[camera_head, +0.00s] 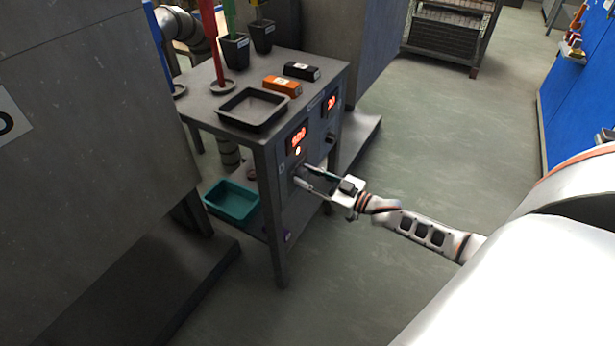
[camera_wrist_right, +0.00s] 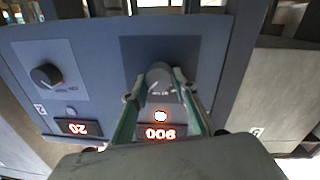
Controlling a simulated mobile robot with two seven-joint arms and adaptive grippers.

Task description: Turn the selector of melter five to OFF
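The melter's front panel (camera_head: 304,134) is on the side of a grey metal table. One selector knob (camera_wrist_right: 159,75) is below a lit red display (camera_head: 297,138), which seems to read 900, with a lit round lamp beside it. A second dark knob (camera_head: 330,138) is under another display (camera_head: 331,103) reading 20; this knob also shows at left in the wrist view (camera_wrist_right: 46,76). My right gripper (camera_head: 302,175) is at the first knob, its fingers apart on either side of it. Firm contact cannot be made out. My left gripper is not in view.
The table top (camera_head: 205,103) holds a dark tray (camera_head: 252,124), an orange block (camera_head: 282,86), a black block (camera_head: 301,71) and dark cups. A teal bin (camera_head: 231,201) sits on the lower shelf. A large grey cabinet (camera_head: 90,120) stands at left. Floor is clear at right.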

